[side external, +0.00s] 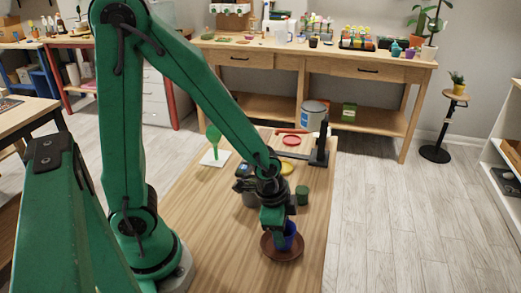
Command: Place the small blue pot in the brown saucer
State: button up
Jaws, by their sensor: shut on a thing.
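The small blue pot (291,236) is between the fingers of my gripper (282,238), partly hidden behind them. My gripper points down and is shut on the pot. The brown saucer (271,254) lies on the wooden table near its front right edge. The pot is over the saucer in the side external view, inside its rim as seen from here. I cannot tell whether the pot's base touches the saucer.
A dark green pot (302,195) stands just behind my gripper. A red ring-shaped dish (291,141), a yellow dish (287,168) and a black stand (320,150) are farther back. A green paddle-like thing (214,136) stands on a white base.

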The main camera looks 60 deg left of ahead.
jog(key=shift+f, duration=0.5)
jog(key=shift+f, duration=0.1)
jog(key=o, duration=1)
jog(key=shift+c, duration=0.2)
jog(key=v, duration=1.2)
jog(key=shift+r, duration=0.2)
